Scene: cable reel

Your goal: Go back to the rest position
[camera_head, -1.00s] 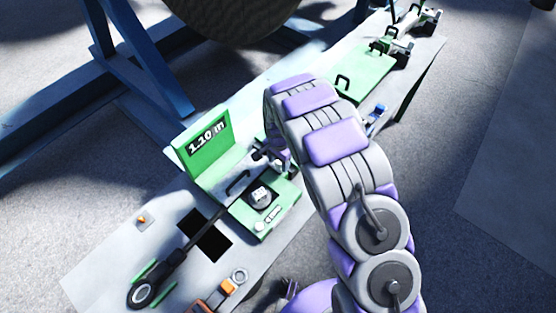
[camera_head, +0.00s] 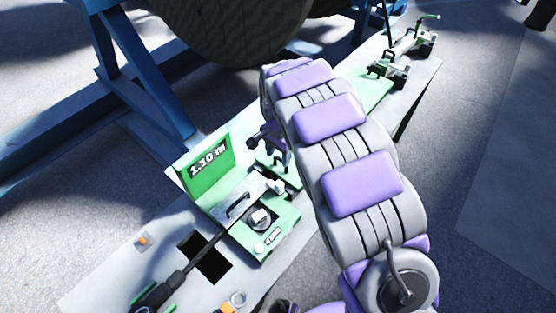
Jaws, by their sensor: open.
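My gripper (camera_head: 270,142) is partly visible on the left side of my raised arm, just above the green measuring unit (camera_head: 258,222). The arm curls over from the lower right, and its segments hide part of the gripper and of the bench behind. The jaws are open, and I see nothing held in them. The measuring unit has an upright green display (camera_head: 205,165) reading 1.10 m, plus a black handle and a round dial. A black cable (camera_head: 190,268) runs from the unit to the lower left.
The long grey bench (camera_head: 110,280) runs from lower left to upper right, with a dark square opening (camera_head: 205,258) beside the unit. A green wheeled device (camera_head: 405,55) stands at its far end. A blue frame (camera_head: 150,75) and large reel (camera_head: 240,35) stand behind. Grey floor is clear at right.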

